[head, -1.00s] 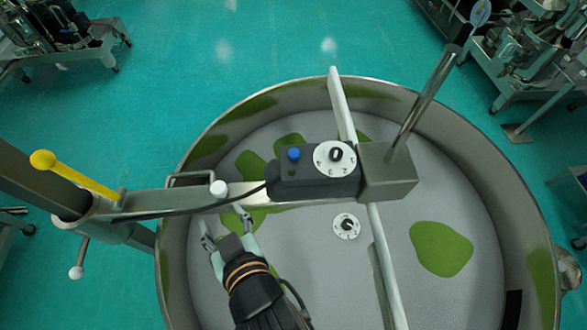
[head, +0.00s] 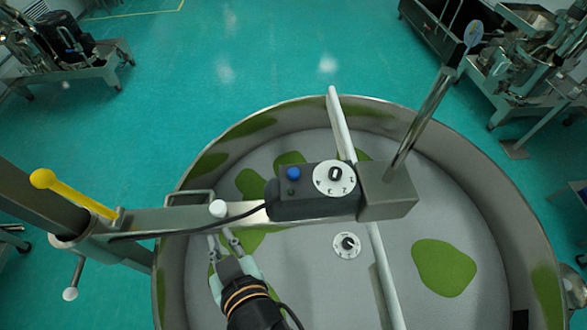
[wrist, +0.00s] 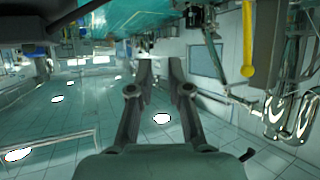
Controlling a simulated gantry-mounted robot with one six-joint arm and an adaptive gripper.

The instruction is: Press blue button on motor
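The blue button (head: 293,173) stands up on the left part of the top of the dark motor box (head: 315,203), beside a white dial. My gripper (head: 225,240) is low in the head view, to the left of and below the motor, by the near side of the grey bar and apart from the button. In the wrist view my gripper's two fingers (wrist: 160,75) are spread with a gap between them and nothing in it. The button is not clearly seen in the wrist view.
The grey arm bar (head: 165,218) carries the motor over the round sieve (head: 310,285). A black cable (head: 190,233) runs along it. A yellow handle (head: 75,193) is at left. A metal rod (head: 425,115) rises from the motor's right end. Green patches lie in the sieve.

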